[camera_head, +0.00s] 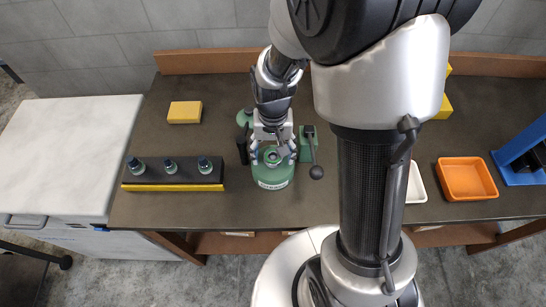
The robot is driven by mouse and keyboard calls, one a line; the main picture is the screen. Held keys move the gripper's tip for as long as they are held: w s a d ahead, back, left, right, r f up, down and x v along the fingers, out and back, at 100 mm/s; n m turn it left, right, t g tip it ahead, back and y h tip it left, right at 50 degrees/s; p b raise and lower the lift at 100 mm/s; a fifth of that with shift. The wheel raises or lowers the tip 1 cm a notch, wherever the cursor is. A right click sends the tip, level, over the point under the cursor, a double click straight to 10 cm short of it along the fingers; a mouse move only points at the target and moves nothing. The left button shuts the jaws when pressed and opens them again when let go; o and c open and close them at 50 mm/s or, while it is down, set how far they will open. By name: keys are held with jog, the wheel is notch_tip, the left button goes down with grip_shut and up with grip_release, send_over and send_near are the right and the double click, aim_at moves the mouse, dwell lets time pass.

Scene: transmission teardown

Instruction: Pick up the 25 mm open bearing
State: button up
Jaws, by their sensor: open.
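My gripper (271,153) points down over a green round housing (273,180) on the dark workbench. Its fingers are open, one on each side of a small ring-like part (272,158) at the housing's top. Whether the fingers touch this part is too small to tell. I cannot tell for certain whether this part is the 25 mm open bearing. Three short round parts with dark centres, at the left (136,165), middle (170,166) and right (205,164), stand on a black block with a yellow front edge (172,187).
A green lever tool with a black ball handle (316,172) stands close right of the housing. A yellow box (185,112) lies at the back left. An orange tray (466,178), a white tray (415,185) and a blue press (522,165) are at the right. My arm hides the bench's middle.

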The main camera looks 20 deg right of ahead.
jog(key=shift+c, duration=0.2)
jog(key=c, duration=1.2)
jog(key=shift+r, duration=0.15)
